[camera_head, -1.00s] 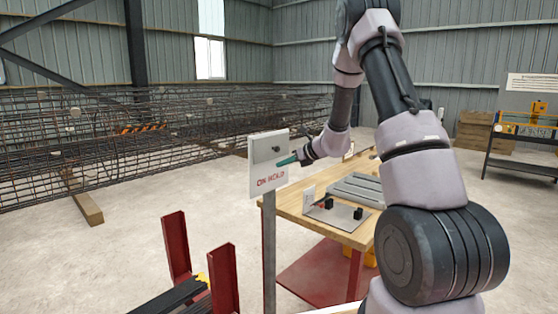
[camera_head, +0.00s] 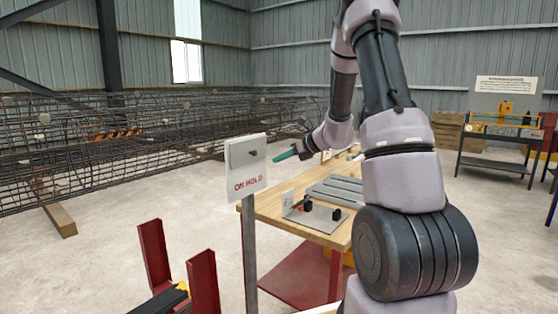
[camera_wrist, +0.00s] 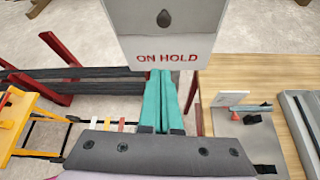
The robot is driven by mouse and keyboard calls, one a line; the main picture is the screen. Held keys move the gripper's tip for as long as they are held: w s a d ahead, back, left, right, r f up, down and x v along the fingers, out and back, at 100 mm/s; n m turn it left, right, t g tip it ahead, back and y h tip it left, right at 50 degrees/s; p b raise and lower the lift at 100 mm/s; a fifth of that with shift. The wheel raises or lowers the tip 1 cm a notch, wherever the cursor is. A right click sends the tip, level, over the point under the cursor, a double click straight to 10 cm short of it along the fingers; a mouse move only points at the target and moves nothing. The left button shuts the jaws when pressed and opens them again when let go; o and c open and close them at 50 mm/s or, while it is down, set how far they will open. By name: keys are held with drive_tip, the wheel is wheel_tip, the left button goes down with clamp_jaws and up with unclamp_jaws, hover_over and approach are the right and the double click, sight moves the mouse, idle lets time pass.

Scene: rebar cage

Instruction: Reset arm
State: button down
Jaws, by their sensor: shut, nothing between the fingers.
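My gripper (camera_head: 286,155) has teal fingers and is shut with nothing between them. In the head view it is just right of the white "ON HOLD" sign (camera_head: 247,184), over the left end of the wooden table. In the wrist view the teal fingers (camera_wrist: 160,100) point up the picture toward the lower edge of the sign (camera_wrist: 170,40). A small gap or overlap there is hard to judge. The sign stands upright on a grey post and has a dark knob on its upper part.
The wooden table (camera_head: 262,207) carries a grey plate with black clamps (camera_head: 318,213) and a ribbed grey tray (camera_head: 345,188). Red uprights (camera_head: 153,255) stand at the lower left. A rebar cage (camera_head: 100,145) lies behind. A yellow frame (camera_wrist: 15,120) shows at left in the wrist view.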

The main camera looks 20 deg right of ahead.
drive_tip(key=s+a+r+n+g, duration=0.2)
drive_tip(key=s+a+r+n, duration=0.2)
drive_tip(key=s+r+n, duration=0.3)
drive_tip(key=s+a+r+n+g, duration=0.1)
drive_tip(key=s+a+r+n, duration=0.35)
drive_tip(key=s, duration=0.45)
drive_tip(key=s+d+r+n+h, duration=0.2)
drive_tip(key=s+n+h, duration=0.1)
drive_tip(key=s+n, duration=0.4)
drive_tip(key=s+d+r+n+h, duration=0.2)
drive_tip(key=s+n, duration=0.5)
drive_tip(key=s, duration=0.4)
drive_tip(key=shift+s+d+r+t+h, duration=0.2)
drive_tip(key=shift+d+r+t+h, duration=0.2)
drive_tip(key=shift+r, duration=0.1)
